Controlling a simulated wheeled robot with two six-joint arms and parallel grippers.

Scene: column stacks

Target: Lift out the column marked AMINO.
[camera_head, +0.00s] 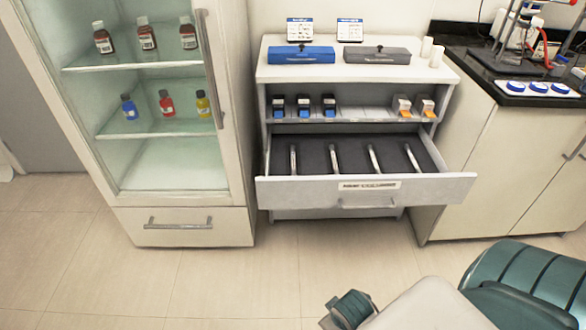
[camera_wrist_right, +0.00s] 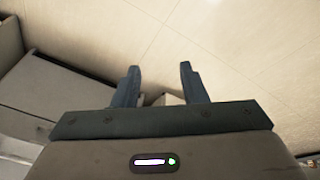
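Several slim, pale columns lie side by side in the open drawer (camera_head: 458,187) of the white cabinet. They are a leftmost column (camera_head: 293,159), a second (camera_head: 335,159), a third (camera_head: 374,158) and a rightmost one (camera_head: 412,157). No marking on them is readable, so I cannot tell which is AMINO. My right gripper (camera_wrist_right: 159,68) is open and empty in the wrist view, with floor beyond its fingers. In the head view my right arm comes in at the bottom right, well short of the drawer. My left gripper is not in view.
The drawer front carries a white label (camera_head: 369,185) and a handle (camera_head: 367,206). Small boxes sit on the shelf above; blue (camera_head: 301,55) and grey (camera_head: 379,55) cases stand on top. A glass-door fridge (camera_head: 170,110) is left, a black-topped counter (camera_head: 512,100) right. Floor in front is clear.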

